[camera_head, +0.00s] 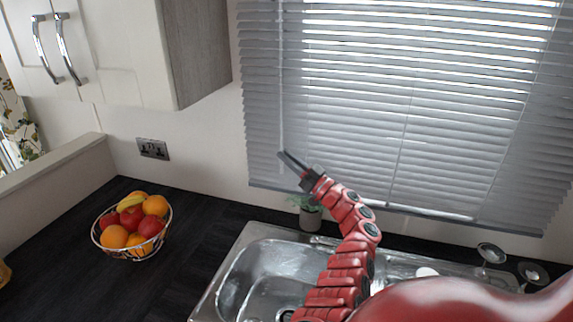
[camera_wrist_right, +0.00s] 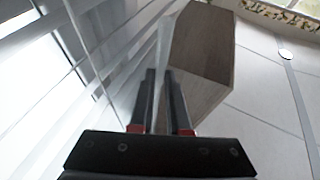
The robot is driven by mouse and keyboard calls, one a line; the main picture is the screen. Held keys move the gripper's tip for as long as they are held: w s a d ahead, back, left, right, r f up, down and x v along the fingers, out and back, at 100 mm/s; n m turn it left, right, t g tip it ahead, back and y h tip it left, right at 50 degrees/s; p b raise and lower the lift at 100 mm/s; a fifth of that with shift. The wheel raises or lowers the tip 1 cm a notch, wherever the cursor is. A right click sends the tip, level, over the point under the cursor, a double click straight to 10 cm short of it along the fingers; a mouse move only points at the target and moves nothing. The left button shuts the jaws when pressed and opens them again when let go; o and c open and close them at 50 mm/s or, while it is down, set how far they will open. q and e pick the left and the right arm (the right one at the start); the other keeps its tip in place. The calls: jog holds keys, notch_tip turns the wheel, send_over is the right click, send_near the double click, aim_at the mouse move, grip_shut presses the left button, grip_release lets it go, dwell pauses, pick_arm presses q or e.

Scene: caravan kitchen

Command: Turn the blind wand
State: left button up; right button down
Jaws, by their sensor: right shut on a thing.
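The blind wand (camera_head: 281,95) is a thin pale rod hanging upright in front of the left part of the grey slatted blind (camera_head: 400,110). My right gripper (camera_head: 284,156) reaches up over the sink to the lower part of the wand and is shut on it. In the right wrist view the two dark fingers (camera_wrist_right: 161,76) are close together, with the pale wand (camera_wrist_right: 164,45) running up from between them. My left gripper is not in view.
A steel sink (camera_head: 255,233) lies below the arm, with a small potted plant (camera_head: 310,216) behind it. A wire bowl of fruit (camera_head: 133,226) stands on the dark counter at left. A wall cupboard (camera_head: 135,50) hangs left of the blind. Glasses (camera_head: 490,254) stand at right.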

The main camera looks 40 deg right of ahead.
jog(key=shift+d+f+n+g+y+b, duration=0.15)
jog(key=shift+n+y+b, duration=0.2)
jog(key=shift+y, duration=0.3)
jog(key=shift+d+r+n+g+y+b, duration=0.15)
jog(key=shift+n+y+b, duration=0.15)
jog(key=shift+y, duration=0.35)
jog(key=shift+a, duration=0.15)
jog(key=c, duration=0.9)
grip_release()
jog(key=shift+r, duration=0.1)
